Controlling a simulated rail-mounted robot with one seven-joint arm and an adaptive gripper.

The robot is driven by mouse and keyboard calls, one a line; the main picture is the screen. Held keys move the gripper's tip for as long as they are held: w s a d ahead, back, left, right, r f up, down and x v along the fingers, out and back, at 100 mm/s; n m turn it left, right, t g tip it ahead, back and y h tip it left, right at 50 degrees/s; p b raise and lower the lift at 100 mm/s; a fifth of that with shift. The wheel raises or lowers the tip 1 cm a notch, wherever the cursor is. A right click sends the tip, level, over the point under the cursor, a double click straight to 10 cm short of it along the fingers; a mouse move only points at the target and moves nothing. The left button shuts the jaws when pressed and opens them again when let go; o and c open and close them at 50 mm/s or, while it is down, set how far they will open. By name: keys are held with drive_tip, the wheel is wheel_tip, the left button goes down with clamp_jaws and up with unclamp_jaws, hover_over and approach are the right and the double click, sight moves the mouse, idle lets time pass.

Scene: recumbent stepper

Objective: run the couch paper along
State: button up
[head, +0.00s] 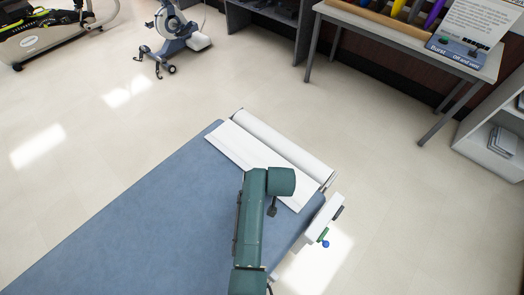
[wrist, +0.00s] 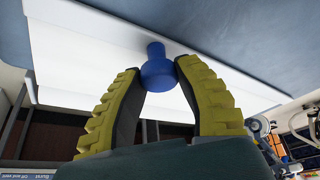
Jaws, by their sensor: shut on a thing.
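The couch paper (head: 238,145) is a white sheet. It comes off a white roll (head: 285,143) at the far end of the blue padded couch (head: 150,215) and covers a short strip there. In the wrist view the paper (wrist: 90,55) shows as a white band against the blue couch (wrist: 230,25). My gripper (wrist: 157,70) has its yellow ridged fingers shut on a blue knob (wrist: 156,74), which stands out at the white band. How the knob joins the paper is unclear. In the head view my green arm hides the fingers and this knob.
A white box (head: 320,220) with a smaller blue knob (head: 325,243) is at the couch's right corner. A table (head: 400,30) with a sign stands at the back right, a shelf (head: 500,130) at the right edge. The couch top at lower left is clear.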

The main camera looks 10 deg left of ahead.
drive_tip(key=shift+s+a+f+p, duration=0.1)
drive_tip(key=shift+s+a+p, duration=0.35)
drive_tip(key=shift+s+p, duration=0.5)
drive_tip(key=shift+s+a+r+p, duration=0.1)
drive_tip(key=shift+s+a+p, duration=0.4)
drive_tip(key=shift+s+p, duration=0.45)
drive_tip(key=shift+s+a+f+p, duration=0.1)
drive_tip(key=shift+s+a+p, duration=0.35)
drive_tip(key=shift+s+p, duration=0.5)
drive_tip(key=shift+s+a+f+p, duration=0.1)
drive_tip(key=shift+s+a+p, duration=0.2)
drive_tip(key=shift+s+p, duration=0.15)
drive_tip(key=shift+s+a+p, duration=0.35)
drive_tip(key=shift+s+p, duration=0.3)
drive_tip(key=shift+p, duration=0.05)
drive_tip(key=shift+s+a+p, duration=0.35)
drive_tip(key=shift+s+p, duration=0.3)
drive_tip(key=shift+p, duration=0.05)
drive_tip(key=o, duration=0.8)
drive_tip(key=shift+s+a, duration=0.1)
drive_tip(key=shift+a, duration=0.05)
drive_tip(key=shift+o, duration=0.8)
drive_tip(key=shift+r, duration=0.2)
